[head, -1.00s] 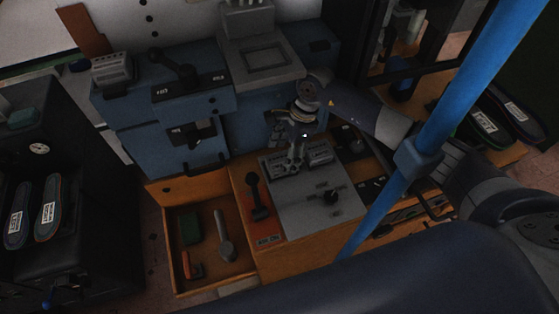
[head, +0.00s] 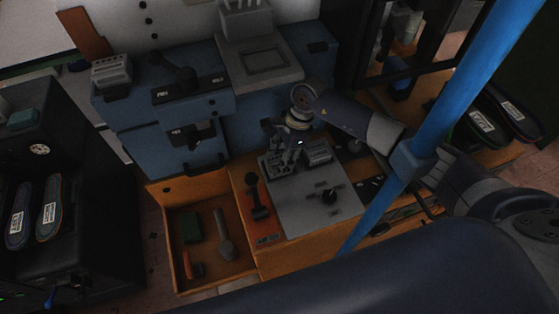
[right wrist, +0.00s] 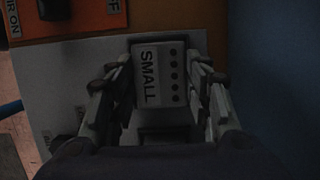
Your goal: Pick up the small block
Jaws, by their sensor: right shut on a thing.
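The small block (right wrist: 158,72) is a pale block with the word SMALL and a row of dark holes on its face. It lies between the two fingers of my right gripper (right wrist: 165,88) in the right wrist view, and the fingers are closed on its sides. In the head view my right gripper (head: 284,167) points down over the left part of the grey panel and covers much of the small block. I cannot tell whether the block is clear of the panel. My left gripper is not in view.
A second grey block (head: 318,152) stands close on the right. The grey panel (head: 300,212) has a black knob (head: 329,196). A black lever (head: 257,205) stands on the orange strip to the left. An open wooden drawer (head: 238,270) holds tools. The blue machine (head: 258,130) rises behind.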

